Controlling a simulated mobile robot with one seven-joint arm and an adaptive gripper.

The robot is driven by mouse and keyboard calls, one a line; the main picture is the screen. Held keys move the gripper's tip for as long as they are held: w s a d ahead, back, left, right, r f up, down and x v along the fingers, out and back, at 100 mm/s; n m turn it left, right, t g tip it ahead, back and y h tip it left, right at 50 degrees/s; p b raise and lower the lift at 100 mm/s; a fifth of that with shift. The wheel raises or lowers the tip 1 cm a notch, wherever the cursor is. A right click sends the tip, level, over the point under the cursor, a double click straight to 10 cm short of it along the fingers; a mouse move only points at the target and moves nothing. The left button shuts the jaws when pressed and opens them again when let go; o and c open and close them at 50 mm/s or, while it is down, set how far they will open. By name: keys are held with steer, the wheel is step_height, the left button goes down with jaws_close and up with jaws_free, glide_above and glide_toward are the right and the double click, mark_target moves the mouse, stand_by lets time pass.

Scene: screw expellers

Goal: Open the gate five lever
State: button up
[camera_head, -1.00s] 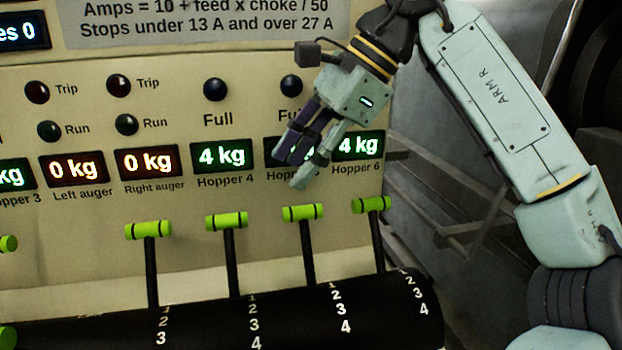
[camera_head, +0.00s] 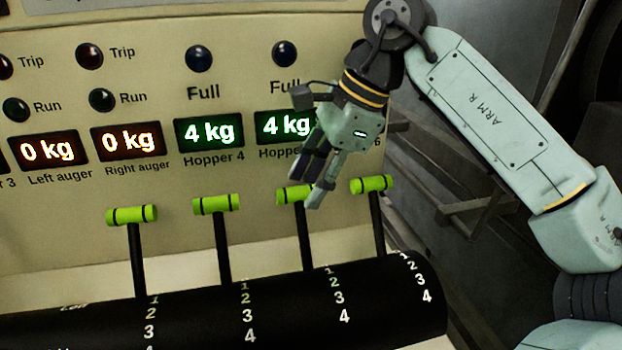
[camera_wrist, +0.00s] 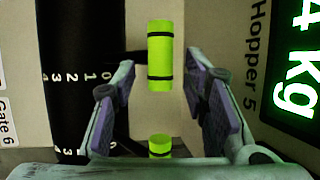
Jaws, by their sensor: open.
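The gate five lever (camera_head: 287,196) has a green T-shaped handle on a dark stem. It stands below the Hopper 5 display, near the low end of its number scale. My gripper (camera_head: 307,190) is open, pointing down, and its fingers overlap the right part of this handle in the head view. In the wrist view, the gate five handle (camera_wrist: 160,55) shows ahead in the gap between the open fingers of my gripper (camera_wrist: 152,90), with no finger seen closed on it. Contact cannot be told.
The gate six lever (camera_head: 373,184) stands close on the right and shows low in the wrist view (camera_wrist: 160,146). The Hopper 4 lever (camera_head: 217,204) and another lever (camera_head: 132,215) stand on the left. The panel (camera_head: 60,220) rises behind; a black numbered drum (camera_head: 200,305) lies below.

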steer(key=shift+a+f, duration=0.15)
steer(key=shift+f, duration=0.2)
steer(key=shift+c, duration=0.4)
jaws_close()
stand_by(0.4)
